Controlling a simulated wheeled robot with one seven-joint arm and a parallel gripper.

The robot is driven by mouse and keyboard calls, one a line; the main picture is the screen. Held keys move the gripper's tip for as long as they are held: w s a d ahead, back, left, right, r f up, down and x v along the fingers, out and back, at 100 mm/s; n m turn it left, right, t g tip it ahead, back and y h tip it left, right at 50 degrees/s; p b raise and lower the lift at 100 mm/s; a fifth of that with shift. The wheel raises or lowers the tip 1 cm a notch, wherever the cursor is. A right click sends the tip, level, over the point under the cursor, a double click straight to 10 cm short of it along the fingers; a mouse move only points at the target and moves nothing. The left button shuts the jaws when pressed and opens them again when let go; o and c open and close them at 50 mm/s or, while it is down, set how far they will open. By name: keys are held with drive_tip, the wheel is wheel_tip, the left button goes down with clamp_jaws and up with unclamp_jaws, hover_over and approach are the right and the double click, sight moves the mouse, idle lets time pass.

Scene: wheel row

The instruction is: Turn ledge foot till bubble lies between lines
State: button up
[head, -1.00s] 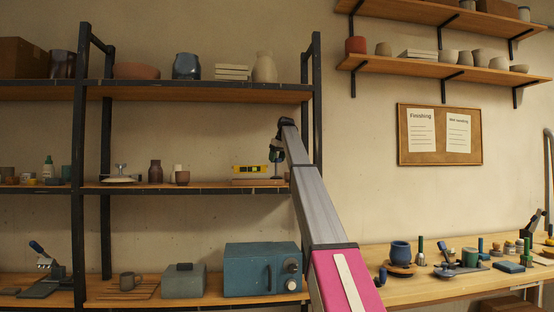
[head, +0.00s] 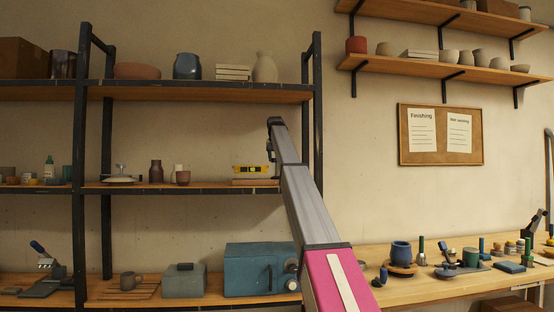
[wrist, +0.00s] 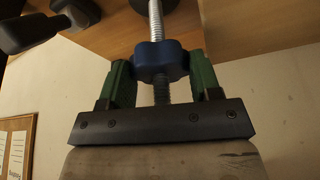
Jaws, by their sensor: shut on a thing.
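In the wrist view my gripper (wrist: 160,75) has its two green fingers on either side of a blue knob (wrist: 160,61), shut on it. The knob sits on a threaded metal rod (wrist: 156,20), the ledge foot. In the head view a yellow spirit level (head: 250,170) lies above a thin wooden ledge (head: 255,182) on the middle shelf. The level has a dark middle part, but its bubble and lines are too small to read. My arm covers the ledge's right end and most of the gripper there.
A dark shelf post (head: 317,110) stands close to the right of my arm. Dark blocky parts (wrist: 45,25) show at upper left in the wrist view.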

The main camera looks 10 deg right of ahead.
drive_tip(key=m+h, duration=0.1)
drive_tip(key=m, duration=0.3)
drive_tip(key=shift+w+a+r+h, duration=0.1)
drive_tip(key=shift+w+a+h, duration=0.05)
drive_tip(key=shift+h, duration=0.25)
drive_tip(key=shift+m+g+h, duration=0.4)
drive_tip(key=shift+m+g, duration=0.3)
drive_tip(key=shift+m, duration=1.1)
drive_tip(key=o, duration=0.9)
drive_tip(key=v, duration=1)
drive_tip(key=shift+a+r, duration=0.15)
drive_tip(key=shift+r, duration=0.2)
